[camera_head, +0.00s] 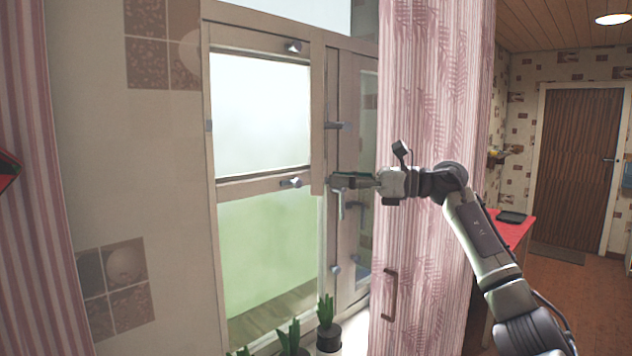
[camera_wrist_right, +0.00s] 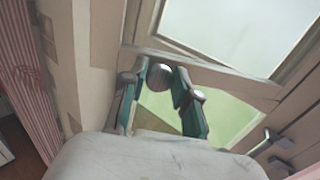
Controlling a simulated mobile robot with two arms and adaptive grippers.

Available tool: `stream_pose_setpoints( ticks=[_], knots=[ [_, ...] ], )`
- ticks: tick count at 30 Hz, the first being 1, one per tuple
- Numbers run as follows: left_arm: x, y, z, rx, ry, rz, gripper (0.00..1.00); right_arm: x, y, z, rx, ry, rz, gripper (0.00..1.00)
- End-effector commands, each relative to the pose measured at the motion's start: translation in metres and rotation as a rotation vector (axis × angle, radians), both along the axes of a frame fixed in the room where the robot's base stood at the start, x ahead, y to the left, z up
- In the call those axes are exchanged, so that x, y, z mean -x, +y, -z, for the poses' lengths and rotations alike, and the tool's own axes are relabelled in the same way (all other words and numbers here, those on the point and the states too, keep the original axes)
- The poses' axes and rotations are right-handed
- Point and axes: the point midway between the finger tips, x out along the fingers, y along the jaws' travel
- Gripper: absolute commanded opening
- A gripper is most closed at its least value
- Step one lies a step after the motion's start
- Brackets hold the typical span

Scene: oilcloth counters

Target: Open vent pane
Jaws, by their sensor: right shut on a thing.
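The vent pane (camera_head: 261,115) is the bright upper pane in a beige window frame, above a fixed green-tinted pane (camera_head: 265,255). Small metal handles show on it, one near its top right and one on its lower rail. It looks flush or nearly so; I cannot tell if it is ajar. My right gripper (camera_head: 338,181) is at the pane's lower right corner in the head view. In the right wrist view its teal-padded fingers (camera_wrist_right: 160,80) are on both sides of a rounded metal handle (camera_wrist_right: 159,76).
A pink curtain (camera_head: 430,100) hangs just behind my right arm, with another at the far left. Potted plants (camera_head: 328,325) stand below the window. A glazed door or casement with several handles (camera_head: 357,110) is right of the pane. A red counter (camera_head: 515,228) is farther right.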

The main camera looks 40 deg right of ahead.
Motion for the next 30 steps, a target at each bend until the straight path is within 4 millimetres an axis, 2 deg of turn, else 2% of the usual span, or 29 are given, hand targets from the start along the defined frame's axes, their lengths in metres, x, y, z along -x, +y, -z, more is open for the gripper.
stream_pose_setpoints(
  ticks=[1, 6, 12, 18, 30],
  knots=[
    [0.0, 0.0, 0.0, 0.0, 0.0, 0.0, 0.66, 0.005, -0.011, 0.0, -0.002, 0.003, 0.009, 0.0],
    [-0.002, 0.0, -0.004, -0.001, -0.002, 0.0, 0.66, 0.02, -0.036, -0.001, -0.003, 0.001, 0.011, 0.0],
    [-0.003, 0.0, -0.007, 0.0, -0.003, 0.0, 0.66, 0.029, -0.054, -0.002, -0.003, -0.003, 0.013, 0.0],
    [-0.003, 0.0, -0.009, 0.0, -0.003, -0.001, 0.66, 0.032, -0.062, -0.003, -0.005, -0.005, 0.014, 0.0],
    [-0.003, 0.001, -0.009, 0.0, -0.003, -0.001, 0.66, 0.032, -0.063, -0.003, -0.004, -0.007, 0.012, 0.0]
  ],
)
